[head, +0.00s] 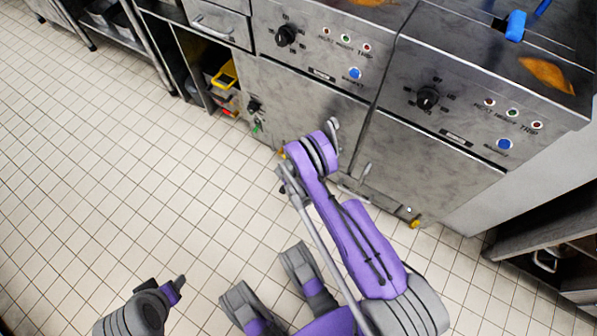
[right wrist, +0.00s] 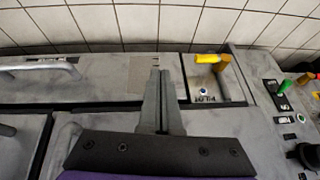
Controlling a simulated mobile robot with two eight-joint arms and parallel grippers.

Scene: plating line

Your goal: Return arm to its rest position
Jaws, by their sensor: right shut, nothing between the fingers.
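My right arm, purple and grey, rises from the bottom of the head view and bends in front of the steel cooking units (head: 310,95). In the right wrist view my right gripper (right wrist: 157,68) is shut, with its fingers together and nothing between them. It points at the steel front, near a lever with a yellow end (right wrist: 208,59); I cannot tell how far off. Its fingertips cannot be made out in the head view.
Two units with knobs and blue buttons stand side by side; a browned piece of food (head: 547,75) and a blue handle (head: 515,26) are on top of the right one. An open shelf holds a yellow bin (head: 225,74). Tiled floor (head: 110,150) at left is clear.

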